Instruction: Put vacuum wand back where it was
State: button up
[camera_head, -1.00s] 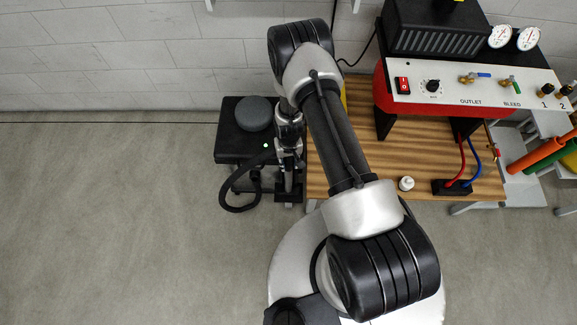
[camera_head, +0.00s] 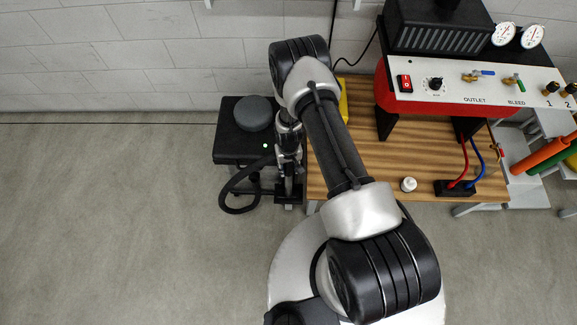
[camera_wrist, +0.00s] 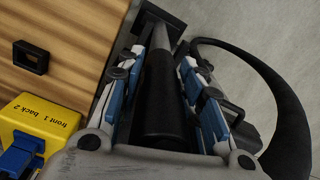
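The vacuum wand, a black cylinder (camera_wrist: 163,105), lies lengthwise between the fingers of my gripper (camera_wrist: 166,55) in the wrist view. The blue-padded fingers lie close along both its sides and look shut on it; exact contact is hard to see. A black hose (camera_wrist: 268,75) curves to the right of the fingers, and in the head view the hose (camera_head: 226,197) loops beside the black stand (camera_head: 233,145). In the head view my gripper points down between the stand and the wooden table, and my arm partly hides it. The place where the wand rests is not clearly visible.
A yellow block (camera_wrist: 45,125) is close on the left in the wrist view. Floor at left is clear.

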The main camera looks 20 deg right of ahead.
jog(key=shift+o, duration=1.3)
jog(key=shift+r, duration=0.1)
notch_tip(320, 180, up, 12)
jog(key=p, duration=0.4)
notch_tip(320, 180, up, 32)
jog(key=t, duration=0.2)
jog(key=s+r+t, duration=0.1)
jog(key=s+r, duration=0.9)
jog(key=r, duration=0.3)
jog(key=s+r+t, duration=0.1)
jog(key=s+r, duration=0.3)
jog(key=s, duration=0.7)
jog(key=shift+s+r+n+t, duration=0.15)
jog(key=shift+s+n+t, duration=0.1)
jog(key=shift+n+t, duration=0.05)
